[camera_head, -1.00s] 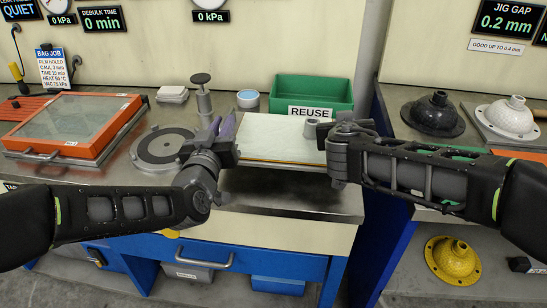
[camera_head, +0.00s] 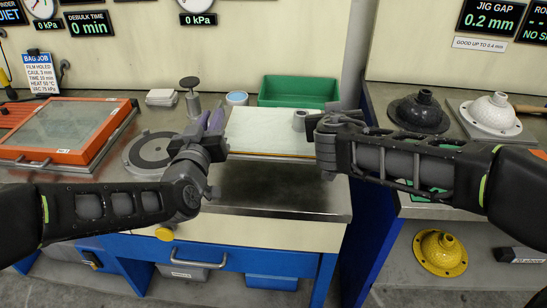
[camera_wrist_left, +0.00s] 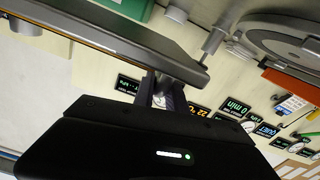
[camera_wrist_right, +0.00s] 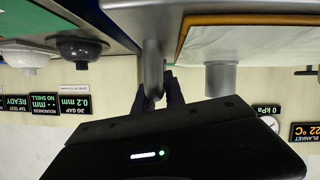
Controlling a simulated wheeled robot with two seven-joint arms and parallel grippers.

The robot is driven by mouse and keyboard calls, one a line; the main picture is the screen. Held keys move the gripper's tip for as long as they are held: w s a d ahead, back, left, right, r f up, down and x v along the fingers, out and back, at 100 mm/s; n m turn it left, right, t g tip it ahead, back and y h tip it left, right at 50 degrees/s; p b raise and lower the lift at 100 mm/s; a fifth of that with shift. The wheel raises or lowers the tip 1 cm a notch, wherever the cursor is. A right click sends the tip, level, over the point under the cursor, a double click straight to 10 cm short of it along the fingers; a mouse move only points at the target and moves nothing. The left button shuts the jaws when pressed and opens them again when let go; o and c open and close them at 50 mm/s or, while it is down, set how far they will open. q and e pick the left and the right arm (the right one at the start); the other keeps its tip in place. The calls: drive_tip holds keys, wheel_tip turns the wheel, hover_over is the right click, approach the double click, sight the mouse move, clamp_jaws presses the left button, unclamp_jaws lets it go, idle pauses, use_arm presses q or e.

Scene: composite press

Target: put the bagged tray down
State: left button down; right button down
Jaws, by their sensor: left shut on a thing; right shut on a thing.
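The bagged tray (camera_head: 265,130) is a flat board with a pale, filmy top and a thin orange-brown front edge. It is held roughly level between my grippers, above the metal bench, with a dark shadow under it. A grey cylindrical fitting (camera_head: 299,121) stands on its right end. My left gripper (camera_head: 214,130) is shut on the tray's left end, and the tray's edge (camera_wrist_left: 125,38) shows in the left wrist view. My right gripper (camera_head: 318,128) is shut on the right end. The fitting (camera_wrist_right: 220,78) also shows in the right wrist view. The exact grip contacts are partly hidden.
The green bin (camera_head: 298,91) stands behind the tray. A round dark plate (camera_head: 150,152) and an orange-framed glass panel (camera_head: 70,128) lie to the left. The bench front (camera_head: 270,195) below the tray is clear. Domed parts (camera_head: 418,110) stand on the right bench.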

use_arm(q)
drive_tip(key=shift+s+d, duration=0.1)
drive_tip(key=shift+d, duration=0.25)
use_arm(e)
drive_tip(key=shift+a+f, duration=0.1)
drive_tip(key=shift+a, duration=0.25)
